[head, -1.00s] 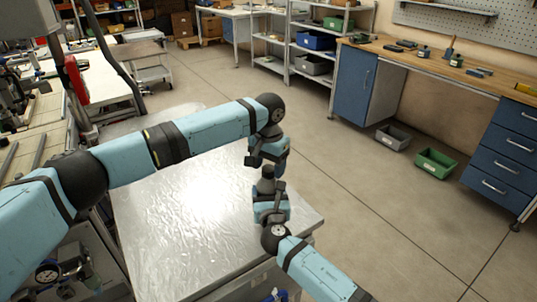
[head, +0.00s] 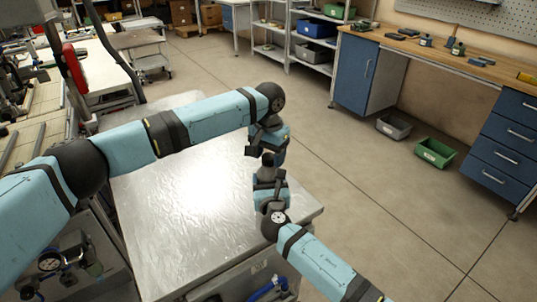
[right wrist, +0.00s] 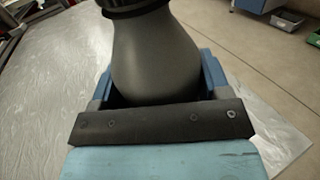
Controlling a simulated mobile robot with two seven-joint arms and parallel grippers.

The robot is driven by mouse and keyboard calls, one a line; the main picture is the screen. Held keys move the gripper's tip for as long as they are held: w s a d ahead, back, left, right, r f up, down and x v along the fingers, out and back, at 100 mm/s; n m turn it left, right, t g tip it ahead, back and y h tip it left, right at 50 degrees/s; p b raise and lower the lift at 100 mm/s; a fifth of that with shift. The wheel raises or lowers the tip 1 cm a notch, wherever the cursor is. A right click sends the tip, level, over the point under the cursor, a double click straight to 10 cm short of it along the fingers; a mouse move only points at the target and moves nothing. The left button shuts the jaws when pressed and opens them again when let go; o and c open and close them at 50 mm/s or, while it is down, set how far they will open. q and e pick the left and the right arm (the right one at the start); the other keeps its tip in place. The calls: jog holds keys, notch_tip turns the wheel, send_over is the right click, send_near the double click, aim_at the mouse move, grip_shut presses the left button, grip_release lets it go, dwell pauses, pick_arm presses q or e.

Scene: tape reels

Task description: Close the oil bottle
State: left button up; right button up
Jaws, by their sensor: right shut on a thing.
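The oil bottle (right wrist: 155,50) is dark grey and stands upright in my right gripper, which is shut on its body. In the right wrist view its wide body fills the middle, with a black band at the neck; its top is cut off. In the head view the bottle (head: 267,161) shows small above my right gripper (head: 268,181), over the right part of the metal table. My left gripper (head: 256,149) hangs just above the bottle's top, very close to it. Whether it touches the bottle, holds a cap, or is open is too small to tell.
The shiny metal table (head: 190,205) is bare. On the floor at right are a grey bin (head: 393,127) and a green bin (head: 435,152), by a wooden workbench with blue drawers (head: 497,160). Shelves (head: 305,40) stand at the back.

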pick_arm(q)
jog(key=shift+o, duration=0.5)
jog(key=shift+r, duration=0.1)
notch_tip(320, 180, up, 12)
pick_arm(e)
jog(key=o, duration=1.8)
pick_arm(q)
jog(key=shift+r+p, duration=0.3)
jog(key=shift+p, duration=0.15)
pick_arm(e)
jog(key=s+d, duration=0.1)
jog(key=s, duration=1.2)
jog(key=shift+s+d, duration=0.3)
jog(key=shift+s, duration=0.1)
